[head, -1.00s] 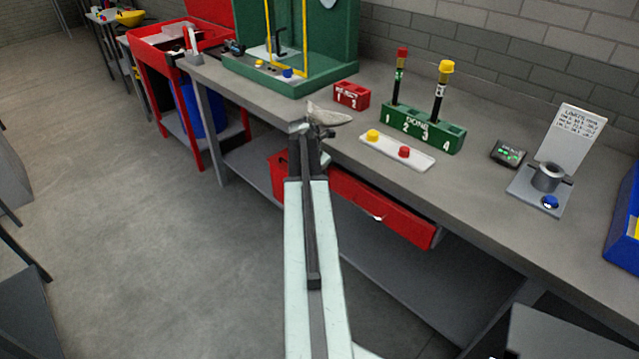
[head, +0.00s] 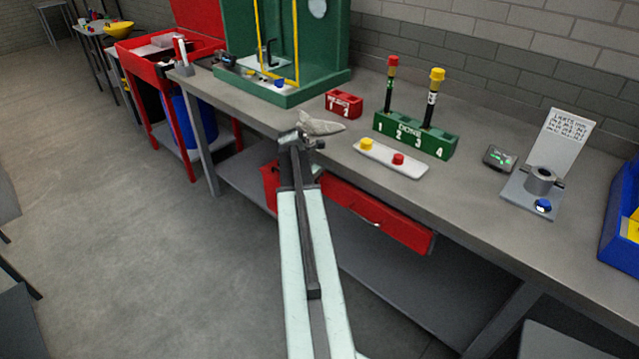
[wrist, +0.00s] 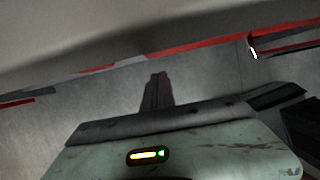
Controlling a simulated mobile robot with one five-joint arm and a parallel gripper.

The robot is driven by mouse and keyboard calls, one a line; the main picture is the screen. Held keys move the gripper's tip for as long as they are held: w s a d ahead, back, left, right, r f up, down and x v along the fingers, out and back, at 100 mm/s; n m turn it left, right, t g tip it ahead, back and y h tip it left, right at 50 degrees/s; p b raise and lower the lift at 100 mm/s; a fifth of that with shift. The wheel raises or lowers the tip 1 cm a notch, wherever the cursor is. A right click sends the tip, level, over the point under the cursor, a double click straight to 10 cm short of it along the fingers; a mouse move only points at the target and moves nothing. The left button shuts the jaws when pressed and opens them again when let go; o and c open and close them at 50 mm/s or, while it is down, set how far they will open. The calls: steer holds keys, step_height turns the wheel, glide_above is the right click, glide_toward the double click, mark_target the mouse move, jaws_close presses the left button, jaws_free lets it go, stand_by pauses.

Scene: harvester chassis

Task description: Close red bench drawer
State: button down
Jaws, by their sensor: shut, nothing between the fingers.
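The red bench drawer (head: 378,214) hangs under the front edge of the grey bench (head: 455,210), with a small pale handle on its front. Its right end seems to stand out a little from the bench; I cannot tell how far. My arm hides part of the drawer's left side. My gripper (head: 322,124) is shut and empty, above or in front of the bench's front edge, left of the handle in the picture. In the wrist view my dark gripper (wrist: 157,90) shows below a red strip, and the red drawer (wrist: 285,42) shows at the upper right.
A red cart (head: 165,90) is at the left.

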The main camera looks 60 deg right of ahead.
steer(key=a+p+v, duration=0.1)
steer(key=p+v, duration=0.8)
steer(key=v, duration=0.1)
steer(key=shift+a, duration=0.2)
steer(key=w+a+n+t, duration=0.1)
steer(key=w+a, duration=0.5)
steer(key=a, duration=0.3)
steer(key=w+a+n+y+p, duration=0.15)
steer(key=w+a, duration=0.35)
steer(key=a, duration=0.5)
steer(key=w+a+n+t+h, duration=0.1)
steer(key=w+a+n, duration=0.1)
steer(key=w+a, duration=0.55)
steer(key=s+a+m+y, duration=0.2)
steer(key=s+a+m, duration=0.1)
steer(key=a+m, duration=0.7)
steer(key=s+a+m+g+y, duration=0.1)
steer(key=s+a+m, duration=0.2)
steer(key=a+m, duration=0.7)
steer(key=a, duration=0.6)
steer(key=shift+s+a+f+y, duration=0.15)
steer(key=shift+s+a+y, duration=0.05)
steer(key=shift+s+y, duration=0.2)
